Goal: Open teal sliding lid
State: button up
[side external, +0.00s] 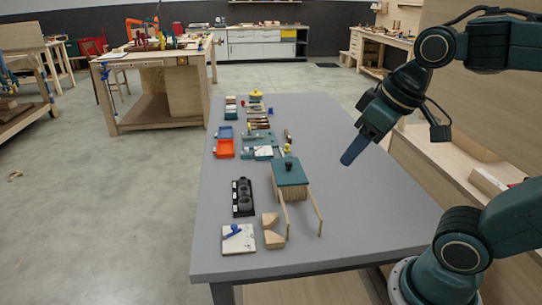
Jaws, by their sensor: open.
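The teal lid (289,173) is a flat panel lying over a light wooden box (291,195) near the middle of the grey table. A small dark knob stands on the lid. Two light wooden rails (315,212) run from the box toward the table's front. The lid covers the top of the box, so its inside is hidden. My gripper (346,161) hangs in the air to the right of the lid, pointing down and left. It is open and empty, apart from the lid, with its blue fingers seen nearly edge-on.
A black holder (243,198), wooden blocks (272,229) and a white pad (238,239) lie to the left of the box. Orange (224,148) and blue (225,132) trays and several small tools stand farther back. The table's right side is clear.

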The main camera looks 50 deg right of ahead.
jog(key=w+d+r+g, duration=0.1)
jog(key=w+d+r, duration=0.2)
jog(key=w, duration=0.6)
jog(key=m+g, duration=0.2)
jog(key=g, duration=0.2)
send_over(289, 163)
notch_tip(289, 163, down, 13)
jog(key=shift+w+d+f, duration=0.15)
jog(key=shift+f, duration=6.85)
grip_shut()
